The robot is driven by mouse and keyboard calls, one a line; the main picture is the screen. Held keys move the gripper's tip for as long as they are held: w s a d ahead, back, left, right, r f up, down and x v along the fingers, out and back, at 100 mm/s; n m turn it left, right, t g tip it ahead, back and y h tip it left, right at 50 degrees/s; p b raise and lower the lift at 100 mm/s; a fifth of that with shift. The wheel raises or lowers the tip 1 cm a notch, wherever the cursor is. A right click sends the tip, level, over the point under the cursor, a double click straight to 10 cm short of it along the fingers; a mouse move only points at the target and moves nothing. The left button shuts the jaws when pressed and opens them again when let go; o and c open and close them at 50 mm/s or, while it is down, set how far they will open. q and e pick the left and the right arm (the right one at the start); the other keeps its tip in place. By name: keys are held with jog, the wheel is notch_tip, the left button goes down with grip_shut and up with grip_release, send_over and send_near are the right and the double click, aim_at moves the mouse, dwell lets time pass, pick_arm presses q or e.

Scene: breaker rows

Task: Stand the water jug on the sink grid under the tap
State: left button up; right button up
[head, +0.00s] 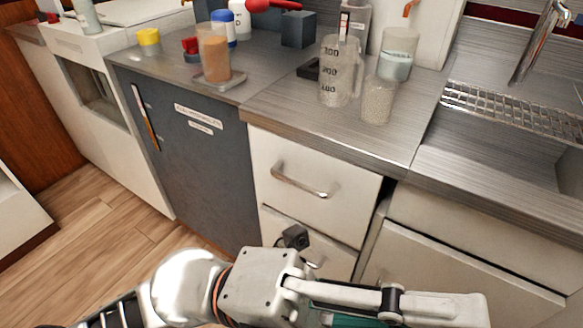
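A clear jug with a handle and black markings (341,72) stands upright on the steel counter, right of centre. Beside it are a clear vessel with pale bluish liquid (396,67) and a clear cup of whitish grains (378,101). The wire sink grid (510,108) lies at the back of the sink, below the chrome tap (535,42). My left gripper (440,308) points right along the bottom edge, in front of the drawers and below the counter, away from the jug. Its lower part is cut off, so its opening is unclear. My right gripper is out of view.
An orange-filled container (215,58) stands on a tray on the left counter, near a blue-lidded jar (222,30). A dark box (298,30) and a bottle (354,22) stand behind the jug. Drawers with handles (300,184) face me. The counter right of the cup is clear.

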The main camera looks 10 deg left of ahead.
pick_arm(q)
jog(key=w+a+f+n+t+y, duration=0.5)
jog(key=n+t, duration=0.5)
jog(key=n, duration=0.4)
jog(key=w+a+f+n+t+y, duration=0.3)
jog(key=a+f+n+t+y, duration=0.4)
jog(key=n+t, duration=0.5)
jog(key=s+a+f+n+g+y, duration=0.2)
jog(key=s+a+f+n+g, duration=0.1)
jog(key=f, duration=0.7)
jog(key=s+a+f+n+g+y, duration=0.3)
jog(key=s+a+f+n+g, duration=0.1)
jog(key=f, duration=0.6)
jog(key=s+a+n, duration=0.1)
jog(key=s+n, duration=0.1)
jog(key=s, duration=0.1)
jog(key=shift+s+a, duration=0.2)
jog(key=shift+w, duration=0.15)
